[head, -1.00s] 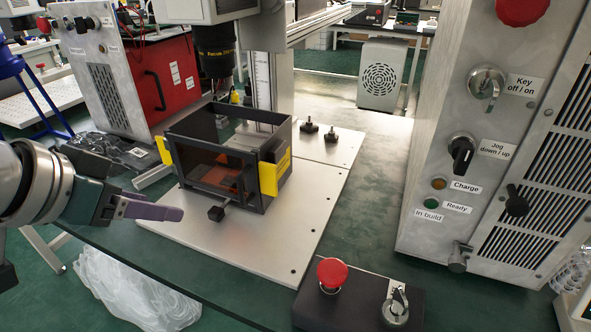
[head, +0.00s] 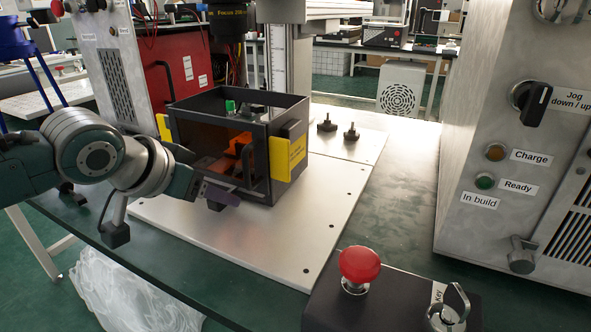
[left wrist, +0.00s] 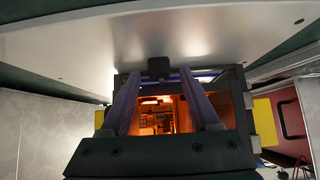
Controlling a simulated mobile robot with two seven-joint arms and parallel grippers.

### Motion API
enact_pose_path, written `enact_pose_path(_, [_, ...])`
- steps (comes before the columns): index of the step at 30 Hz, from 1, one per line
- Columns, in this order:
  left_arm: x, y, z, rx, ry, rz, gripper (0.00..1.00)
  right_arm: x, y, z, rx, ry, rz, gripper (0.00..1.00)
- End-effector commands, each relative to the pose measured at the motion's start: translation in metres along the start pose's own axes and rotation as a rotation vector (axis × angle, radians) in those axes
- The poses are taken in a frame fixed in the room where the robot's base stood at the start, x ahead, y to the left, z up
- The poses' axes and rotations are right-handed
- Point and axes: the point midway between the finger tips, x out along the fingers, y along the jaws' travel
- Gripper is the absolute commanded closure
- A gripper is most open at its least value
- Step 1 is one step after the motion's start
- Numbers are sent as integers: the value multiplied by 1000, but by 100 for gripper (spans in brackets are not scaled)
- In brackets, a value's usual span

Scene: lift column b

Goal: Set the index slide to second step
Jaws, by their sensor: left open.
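The dark enclosure with tinted walls (head: 285,115) stands on a pale base plate under the column; orange parts (head: 238,146) show inside. A small black knob (head: 216,206) sticks out low at its front; I take it as the index slide's handle. My left gripper (head: 222,193) is at the enclosure's front, beside the knob, its purple fingers partly overlapping it. In the left wrist view, the fingers (left wrist: 159,95) are apart with nothing between their near parts, and the knob (left wrist: 158,68) appears between and beyond the tips. I cannot tell the slide's step. My right gripper is out of view.
A red stop button (head: 359,265) and key switch are on a box at front right. A grey control cabinet (head: 470,150) stands at right. The plate's right part is clear.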

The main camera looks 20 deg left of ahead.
Motion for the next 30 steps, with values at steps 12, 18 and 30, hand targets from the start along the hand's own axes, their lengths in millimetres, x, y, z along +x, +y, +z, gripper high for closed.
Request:
enact_pose_path(12, [4,0,0,1,-1,0,45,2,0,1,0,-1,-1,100])
enact_pose_path(18, [4,0,0,1,-1,0,68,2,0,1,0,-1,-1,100])
enact_pose_path(30, [4,0,0,0,-1,0,100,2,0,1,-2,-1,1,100])
